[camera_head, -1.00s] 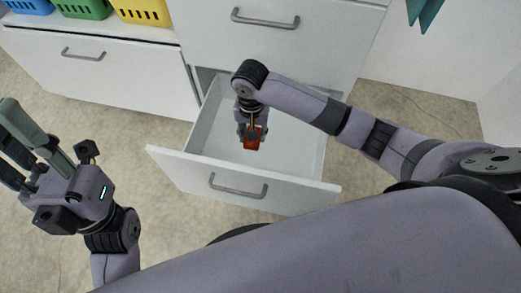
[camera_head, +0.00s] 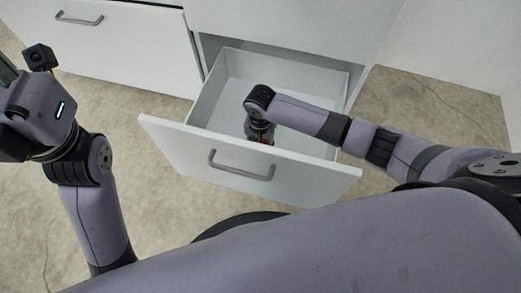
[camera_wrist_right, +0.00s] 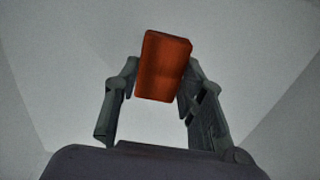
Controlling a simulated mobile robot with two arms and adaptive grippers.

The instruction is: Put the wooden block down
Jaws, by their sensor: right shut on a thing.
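The wooden block (camera_wrist_right: 163,66) is orange-red with grain and shows between the fingers of my right gripper (camera_wrist_right: 160,82) in the right wrist view. The gripper is shut on it. In the head view my right gripper (camera_head: 262,138) is down inside the open white drawer (camera_head: 308,143), and only a sliver of red shows beside it. I cannot tell whether the block touches the drawer floor. My left gripper (camera_head: 8,105) is at the left edge of the head view, with its fingers mostly cut off.
The drawer's front panel (camera_head: 190,155) with its grey handle (camera_head: 241,165) faces me. White cabinets (camera_head: 125,50) stand behind and to the left. The drawer floor around the right gripper looks empty. The left arm is over bare floor.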

